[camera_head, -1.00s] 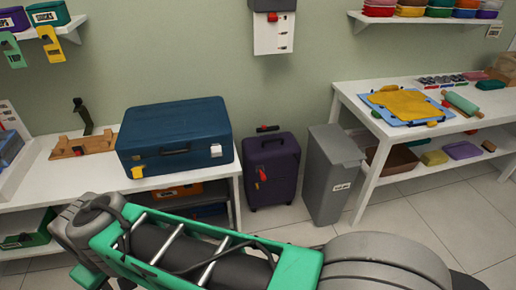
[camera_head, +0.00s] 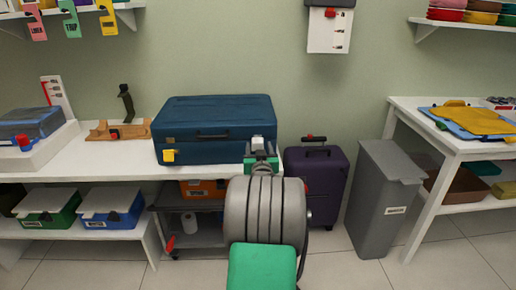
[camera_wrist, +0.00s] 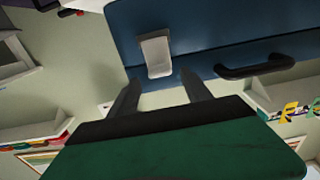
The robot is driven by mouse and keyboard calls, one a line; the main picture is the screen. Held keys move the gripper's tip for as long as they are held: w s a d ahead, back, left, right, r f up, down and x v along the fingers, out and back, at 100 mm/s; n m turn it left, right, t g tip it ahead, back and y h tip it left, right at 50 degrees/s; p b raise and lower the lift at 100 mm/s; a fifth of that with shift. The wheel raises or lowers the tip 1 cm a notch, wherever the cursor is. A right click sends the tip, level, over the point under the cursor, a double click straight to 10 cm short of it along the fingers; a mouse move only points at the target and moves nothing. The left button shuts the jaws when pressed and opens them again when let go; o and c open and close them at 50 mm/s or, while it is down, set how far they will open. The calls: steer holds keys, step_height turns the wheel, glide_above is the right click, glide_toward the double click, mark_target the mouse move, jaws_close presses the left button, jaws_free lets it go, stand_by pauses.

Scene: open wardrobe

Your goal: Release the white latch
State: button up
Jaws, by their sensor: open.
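The blue suitcase (camera_head: 215,120) lies flat on the white bench with its lid shut. The white latch (camera_head: 258,143) is on its front face at the right end, partly behind my gripper (camera_head: 262,160). In the wrist view the white latch (camera_wrist: 156,55) shows as a pale plate on the blue face (camera_wrist: 205,58). My gripper's two dark fingers (camera_wrist: 161,79) are open and empty, just short of the latch with a finger on either side. I cannot tell whether they touch the case. A yellow latch (camera_head: 169,156) is at the suitcase's left end.
The black handle (camera_wrist: 255,67) lies beside the latch. A purple suitcase (camera_head: 318,182) and a grey bin (camera_head: 383,198) stand right of the bench. A wooden stand (camera_head: 118,131) is left of the suitcase. Boxes and a cart with an orange bin (camera_head: 203,189) are below the bench.

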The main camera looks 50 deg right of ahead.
mark_target(258, 144)
steer(key=x, duration=0.4)
steer(key=shift+w+d, duration=0.2)
steer(key=shift+c, duration=0.6)
jaws_close()
steer(key=shift+f, duration=0.1)
steer(key=shift+f+b, duration=0.1)
steer(key=shift+b, duration=0.35)
